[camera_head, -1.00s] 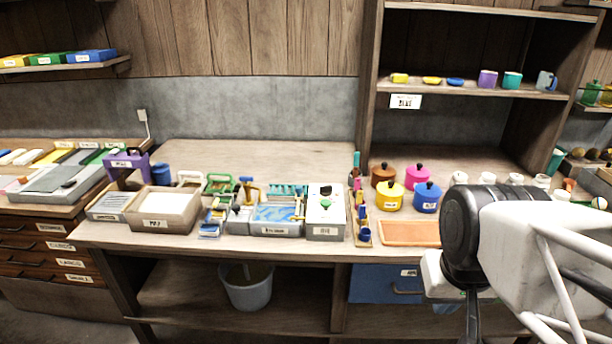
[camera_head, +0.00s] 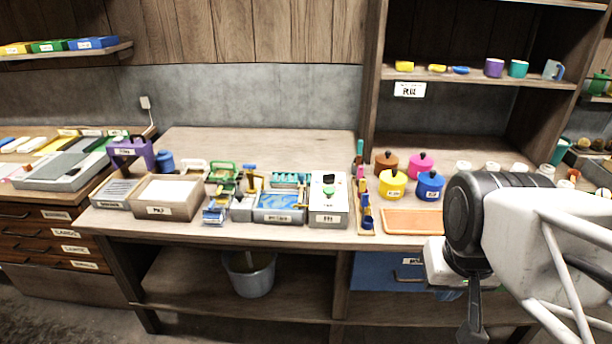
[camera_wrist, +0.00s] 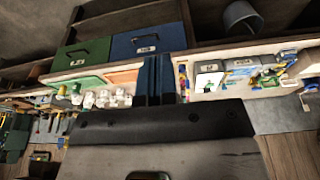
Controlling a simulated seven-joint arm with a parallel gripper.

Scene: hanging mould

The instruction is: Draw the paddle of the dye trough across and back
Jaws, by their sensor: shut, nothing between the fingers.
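The dye trough (camera_head: 278,216) is a low grey tray with a blue patterned surface, near the front edge of the bench in the head view. A yellow and blue upright piece (camera_head: 251,183) stands at its left back; I cannot tell whether it is the paddle. The trough also shows small in the wrist view (camera_wrist: 243,72). My gripper (camera_head: 474,318) hangs in front of the bench at the right, well apart from the trough. In the wrist view its two dark fingers (camera_wrist: 155,78) are together and empty.
A grey box with a green knob (camera_head: 328,219) stands right of the trough, a sand-coloured tray (camera_head: 164,211) left of it. Coloured lidded pots (camera_head: 393,184) and an orange mat (camera_head: 413,221) are further right. A bucket (camera_head: 249,275) stands below.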

